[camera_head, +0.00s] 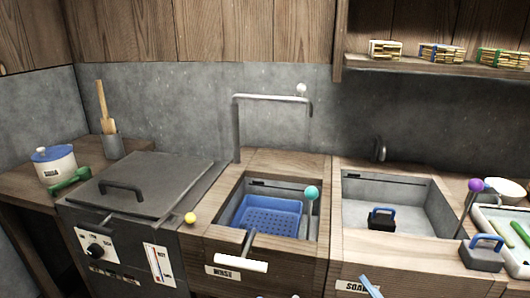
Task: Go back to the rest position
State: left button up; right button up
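Neither of my grippers can be made out in the head view. A light blue, flat piece (370,287) pokes up at the bottom edge, and I cannot tell what it belongs to. A blue perforated tray (268,215) sits in the left basin, marked WASH (222,272). A dark block with a blue handle (381,219) rests in the right basin, marked SOAK. A second such block (483,253) stands on the wood at the right.
A closed grey lidded unit (150,185) with a dial stands left of the basins. A blue-lidded pot (54,163) is on the left counter. A tall tap (237,130) rises behind the wash basin. Ball-topped levers stand at teal (311,193) and purple (475,186) knobs.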

jog(key=s+d+f+m+g+h, duration=0.1)
jog(key=s+f+m+g+h, duration=0.1)
jog(key=s+f+m+g, duration=0.3)
jog(key=s+f+m+h, duration=0.3)
jog(key=f+m, duration=0.1)
jog(key=f, duration=0.3)
pick_arm(q)
jog(key=r+g+p, duration=0.1)
jog(key=r+p, duration=0.1)
jog(key=p, duration=0.5)
jog(key=r+g+p, duration=0.1)
jog(key=r+p, duration=0.1)
jog(key=p, duration=0.5)
jog(key=shift+a+m+g+y, duration=0.2)
jog(key=shift+m+g+y, duration=0.1)
jog(key=shift+y, duration=0.1)
pick_arm(e)
jog(key=r+g, duration=0.1)
jog(key=r+n+g, duration=0.1)
jog(key=r+g, duration=0.1)
jog(key=r, duration=0.1)
jog(key=shift+w+d+h, duration=0.25)
jog(key=shift+w+h, duration=0.15)
